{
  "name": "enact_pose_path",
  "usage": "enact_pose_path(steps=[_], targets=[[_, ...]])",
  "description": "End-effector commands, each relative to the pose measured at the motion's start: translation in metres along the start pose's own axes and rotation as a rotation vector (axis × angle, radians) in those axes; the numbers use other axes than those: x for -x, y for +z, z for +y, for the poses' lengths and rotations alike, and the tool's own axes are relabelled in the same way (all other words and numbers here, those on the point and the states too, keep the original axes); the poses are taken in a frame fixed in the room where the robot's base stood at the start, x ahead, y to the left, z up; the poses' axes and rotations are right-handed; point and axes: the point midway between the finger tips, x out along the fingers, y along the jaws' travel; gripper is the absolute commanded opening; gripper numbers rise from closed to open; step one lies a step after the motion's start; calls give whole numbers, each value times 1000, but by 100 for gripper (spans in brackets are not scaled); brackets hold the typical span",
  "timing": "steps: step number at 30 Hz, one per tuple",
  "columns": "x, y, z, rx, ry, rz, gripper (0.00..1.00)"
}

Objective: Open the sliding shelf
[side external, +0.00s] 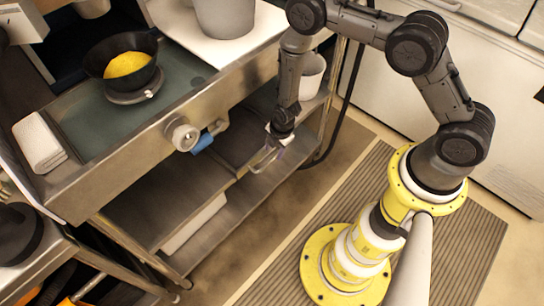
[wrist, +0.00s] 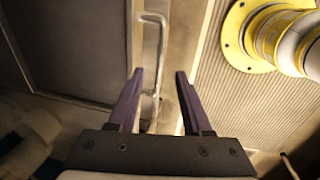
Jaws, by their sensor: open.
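The sliding shelf is a dark flat panel (side external: 236,140) under the cart's top in the side external view, and a dark panel (wrist: 80,45) at the left of the wrist view. Its thin metal bar handle (side external: 264,160) sticks out at the front edge. The handle (wrist: 162,45) also shows in the wrist view, running up between the two purple fingers, nearer the left one. My gripper (wrist: 159,73) is open and empty, pointing down over the handle. In the side external view my gripper (side external: 279,141) is small and its fingers are hard to make out.
The cart top holds a black bowl (side external: 124,66) of yellow grains and a white block (side external: 39,143). A knob (side external: 183,134) and a blue part (side external: 203,143) stick out of the cart's front beside the handle. A lower shelf (side external: 225,200) lies below. Floor in front is clear up to my base.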

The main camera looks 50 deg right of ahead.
Motion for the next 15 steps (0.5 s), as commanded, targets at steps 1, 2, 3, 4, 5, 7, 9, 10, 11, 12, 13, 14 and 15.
enact_pose_path(steps=[1, 2, 3, 4, 5, 7, 9, 10, 11, 12, 13, 14, 15], targets=[[-10, 0, -1, -1, -3, 0, 50], [-16, 0, -1, -2, -3, 0, 50], [-22, 0, -1, -2, -3, 0, 50], [-26, 0, -1, -2, -3, 0, 50], [-31, 0, -1, -2, -2, 0, 50], [-39, 0, 0, -1, -1, 0, 50], [-46, 0, 0, -1, -1, 0, 50], [-48, 0, 0, -1, -1, 0, 50], [-50, 0, 0, -1, -1, 0, 50], [-52, 0, 0, -1, 0, 0, 50], [-53, 0, 0, -1, 0, 0, 50], [-54, 0, 0, -1, 1, 0, 50], [-54, 0, 0, -1, 1, 0, 50]])
